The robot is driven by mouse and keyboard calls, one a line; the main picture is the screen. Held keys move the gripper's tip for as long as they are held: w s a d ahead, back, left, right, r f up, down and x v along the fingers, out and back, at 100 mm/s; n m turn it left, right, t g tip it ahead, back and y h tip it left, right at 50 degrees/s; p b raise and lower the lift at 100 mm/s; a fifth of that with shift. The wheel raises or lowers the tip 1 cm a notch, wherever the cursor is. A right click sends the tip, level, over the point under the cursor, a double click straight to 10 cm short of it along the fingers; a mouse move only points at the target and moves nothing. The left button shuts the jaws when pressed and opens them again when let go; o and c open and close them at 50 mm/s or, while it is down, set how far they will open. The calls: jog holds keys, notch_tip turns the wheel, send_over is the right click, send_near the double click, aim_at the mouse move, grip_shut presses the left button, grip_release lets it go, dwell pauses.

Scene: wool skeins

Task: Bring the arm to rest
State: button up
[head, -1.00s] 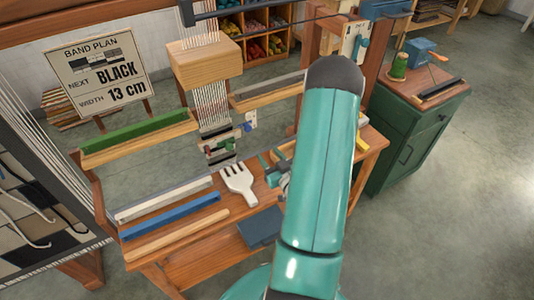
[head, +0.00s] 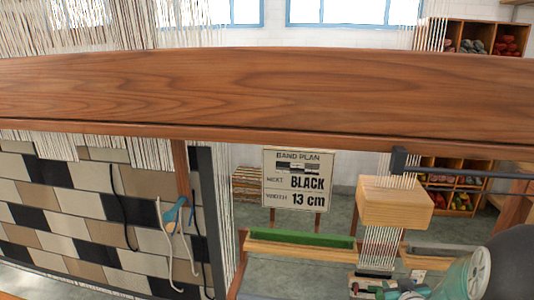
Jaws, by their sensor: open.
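My arm is at the lower right of the head view, with its dark rounded joint and a teal link cut off by the frame edges. My gripper (head: 392,291) shows only in part, as small teal and grey parts at the bottom edge, left of that link. It is open, and I see nothing held in it. Its fingertips are hard to make out.
A wide wooden beam (head: 260,95) crosses the whole view. Below it hang a checkered weaving (head: 70,215) and a blue tool (head: 175,212). A band plan sign (head: 297,180), a green bar (head: 300,238) and a wooden block (head: 395,202) stand behind.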

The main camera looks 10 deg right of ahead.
jog(key=s+a+r+g+y, duration=0.1)
jog(key=s+a+r+g, duration=0.35)
jog(key=a+r, duration=0.8)
jog(key=s+a+r+g+y, duration=0.2)
jog(key=s+a+r+y, duration=0.1)
jog(key=s+a, duration=1)
jog(key=shift+s+a+r+n, duration=0.2)
jog(key=shift+s+a+n, duration=0.1)
jog(key=shift+s, duration=0.4)
jog(key=shift+d, duration=0.2)
